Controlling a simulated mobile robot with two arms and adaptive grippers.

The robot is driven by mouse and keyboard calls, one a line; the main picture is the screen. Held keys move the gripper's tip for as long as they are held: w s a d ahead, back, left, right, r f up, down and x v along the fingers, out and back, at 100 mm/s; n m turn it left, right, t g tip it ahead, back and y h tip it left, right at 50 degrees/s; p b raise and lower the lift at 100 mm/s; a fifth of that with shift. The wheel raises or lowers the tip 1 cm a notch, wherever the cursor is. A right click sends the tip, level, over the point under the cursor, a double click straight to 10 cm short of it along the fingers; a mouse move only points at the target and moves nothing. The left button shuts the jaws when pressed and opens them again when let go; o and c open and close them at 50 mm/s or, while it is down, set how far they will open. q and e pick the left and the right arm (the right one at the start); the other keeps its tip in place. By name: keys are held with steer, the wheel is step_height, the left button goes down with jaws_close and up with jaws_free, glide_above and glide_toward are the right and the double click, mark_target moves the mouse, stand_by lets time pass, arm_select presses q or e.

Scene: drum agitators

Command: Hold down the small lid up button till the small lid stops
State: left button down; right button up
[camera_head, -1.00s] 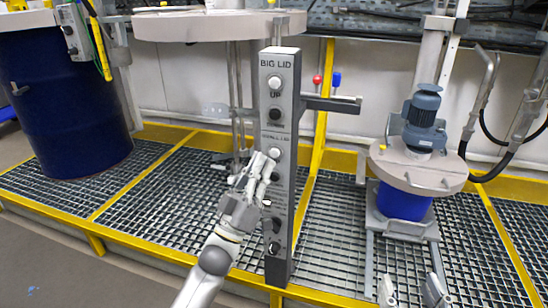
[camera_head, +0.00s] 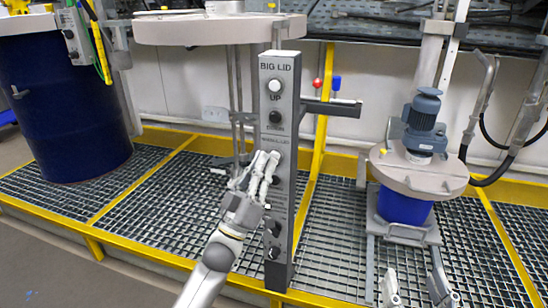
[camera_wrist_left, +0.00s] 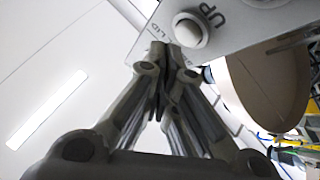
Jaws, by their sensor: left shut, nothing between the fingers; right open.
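The narrow grey button post stands upright in the middle of the head view (camera_head: 281,240). Its SMALL LID label (camera_head: 275,138) is just above my left gripper (camera_head: 268,157). The gripper is shut and empty, with its fingertips in front of the place below that label. They hide the small lid up button there. I cannot tell whether they touch it. In the left wrist view, a white button (camera_wrist_left: 190,30) marked UP lies just beyond the fingertips (camera_wrist_left: 170,48). My right gripper (camera_head: 417,290) is open and empty at the bottom right.
The big lid's white up button (camera_head: 274,84) and black down button (camera_head: 275,117) are higher on the post. The large round lid (camera_head: 205,29) hangs behind the post. A motor-topped lid (camera_head: 424,172) sits on a small blue drum (camera_head: 404,206). A big blue drum (camera_head: 65,110) stands left.

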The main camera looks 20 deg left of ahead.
arm_select(q)
steer(key=shift+w, duration=0.1)
stand_by(0.7)
steer(key=shift+w, duration=0.35)
arm_select(e)
steer(key=shift+r, duration=0.15)
